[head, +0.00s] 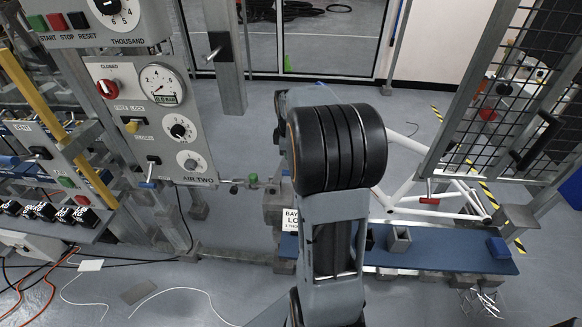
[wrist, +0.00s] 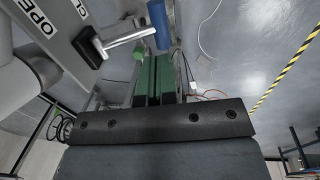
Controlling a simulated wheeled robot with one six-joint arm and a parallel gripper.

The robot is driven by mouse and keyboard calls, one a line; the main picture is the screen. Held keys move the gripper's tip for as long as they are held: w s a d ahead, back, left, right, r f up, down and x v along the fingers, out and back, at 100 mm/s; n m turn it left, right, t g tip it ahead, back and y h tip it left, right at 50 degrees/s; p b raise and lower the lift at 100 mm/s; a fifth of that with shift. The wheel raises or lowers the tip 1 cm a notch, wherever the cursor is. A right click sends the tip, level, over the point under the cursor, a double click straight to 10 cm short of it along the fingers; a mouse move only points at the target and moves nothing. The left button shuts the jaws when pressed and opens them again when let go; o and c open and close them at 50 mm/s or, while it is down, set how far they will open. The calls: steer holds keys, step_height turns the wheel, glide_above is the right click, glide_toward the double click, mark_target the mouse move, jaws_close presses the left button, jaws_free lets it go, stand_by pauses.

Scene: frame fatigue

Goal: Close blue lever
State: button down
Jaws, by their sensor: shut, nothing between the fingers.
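The blue lever shows in the wrist view as a metal rod with a blue cylindrical grip (wrist: 158,24). It comes from a black pivot on a grey panel (wrist: 50,25) with partly cut-off lettering, "OPE" and "CL". My gripper (wrist: 158,62) has two narrow fingers with green faces, closed together and empty. In the picture the blue grip is just above the fingertips; I cannot tell whether they touch. In the head view my own arm hides the gripper. A small lever with a blue end (head: 148,184) shows there on the left panel; I cannot tell whether it is the same one.
A gauge panel (head: 150,110) with knobs stands at left. A mesh gate (head: 510,90) stands at right. A blue bench (head: 440,256) with small blocks and a white tube frame (head: 430,200) lie beyond my arm. Cables cross the floor at lower left.

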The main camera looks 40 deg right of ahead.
steer(key=shift+w+d+f, duration=0.15)
steer(key=shift+f, duration=1.35)
steer(key=shift+w+d+f, duration=0.1)
steer(key=shift+f, duration=1.4)
